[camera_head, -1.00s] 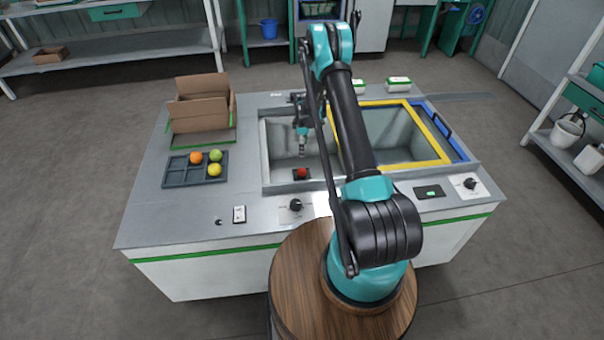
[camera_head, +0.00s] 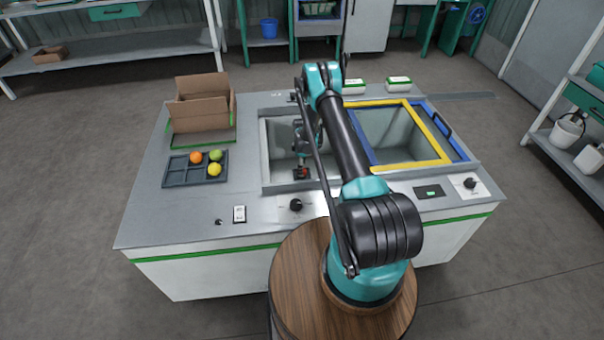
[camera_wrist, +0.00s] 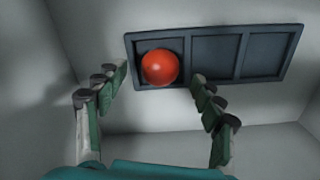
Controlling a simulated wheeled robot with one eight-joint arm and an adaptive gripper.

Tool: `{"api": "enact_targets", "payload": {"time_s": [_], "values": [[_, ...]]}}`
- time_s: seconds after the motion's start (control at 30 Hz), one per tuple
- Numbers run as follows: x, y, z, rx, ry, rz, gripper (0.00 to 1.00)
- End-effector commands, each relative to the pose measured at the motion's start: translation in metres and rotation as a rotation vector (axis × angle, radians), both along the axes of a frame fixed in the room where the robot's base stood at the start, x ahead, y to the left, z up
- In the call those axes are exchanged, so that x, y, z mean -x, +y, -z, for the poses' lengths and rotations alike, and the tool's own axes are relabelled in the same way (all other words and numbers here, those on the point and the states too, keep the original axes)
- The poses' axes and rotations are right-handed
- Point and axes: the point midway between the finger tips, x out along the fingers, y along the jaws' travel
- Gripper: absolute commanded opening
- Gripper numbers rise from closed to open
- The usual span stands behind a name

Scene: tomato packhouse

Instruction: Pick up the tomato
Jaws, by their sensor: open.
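The red tomato (camera_wrist: 160,67) sits in the left compartment of a dark tray (camera_wrist: 268,29) in the wrist view. In the head view only a bit of the tomato (camera_head: 300,173) shows at the near end of the left basin, with my gripper (camera_head: 302,163) just over it. In the wrist view my gripper (camera_wrist: 159,78) is open, with its green fingers on either side of the tomato. The tomato lies between and a little beyond the fingertips. I cannot tell whether the fingers touch it.
The left basin's walls (camera_head: 263,145) surround my gripper closely. A yellow-rimmed basin (camera_head: 428,133) is on the right. A dark tray (camera_head: 174,177) with orange, green and yellow tomatoes sits on the left, in front of an open cardboard box (camera_head: 203,115).

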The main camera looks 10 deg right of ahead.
Motion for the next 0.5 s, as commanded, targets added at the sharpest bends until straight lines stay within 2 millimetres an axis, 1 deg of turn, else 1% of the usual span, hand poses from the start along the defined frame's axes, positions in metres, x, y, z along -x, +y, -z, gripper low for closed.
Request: {"api": "enact_targets", "payload": {"time_s": [0.03,0.13,0.4,0.43,0.5], "values": [[0.0,0.0,0.007,0.0,-0.001,0.0,0.68],[0.0,0.0,0.014,0.0,-0.001,0.0,0.68],[0.001,0.0,0.017,0.0,-0.001,0.0,0.68],[0.001,0.0,0.017,0.0,-0.001,0.0,0.67],[0.001,0.0,0.017,0.0,-0.001,0.0,0.58]]}}
